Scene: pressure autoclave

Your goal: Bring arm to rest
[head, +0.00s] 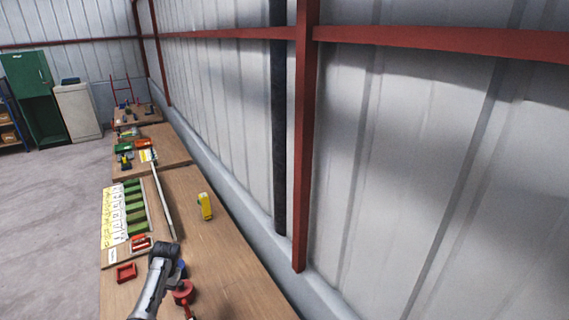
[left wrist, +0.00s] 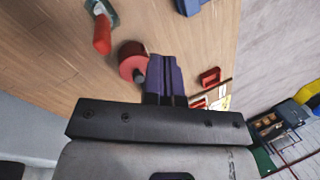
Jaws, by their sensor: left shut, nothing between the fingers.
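My left arm comes in at the bottom of the head view, above the wooden workbench (head: 200,240). Its left gripper (head: 182,268) shows there only as a small blue tip beside the dark wrist. In the left wrist view the blue-purple fingers of the gripper (left wrist: 165,72) are together, with nothing between them. A red round part (head: 184,290) is close to the gripper in the head view. The same red part (left wrist: 131,58) shows just left of the fingers in the wrist view; I cannot tell whether they touch. My right gripper is in neither view.
A red tray (head: 126,272) lies near the bench's left edge. Green bins (head: 136,208) and a yellow device (head: 205,206) stand farther along. A corrugated wall (head: 230,110) borders the bench on the right. A red-handled item (left wrist: 102,34) shows in the wrist view. Open floor (head: 50,200) lies left.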

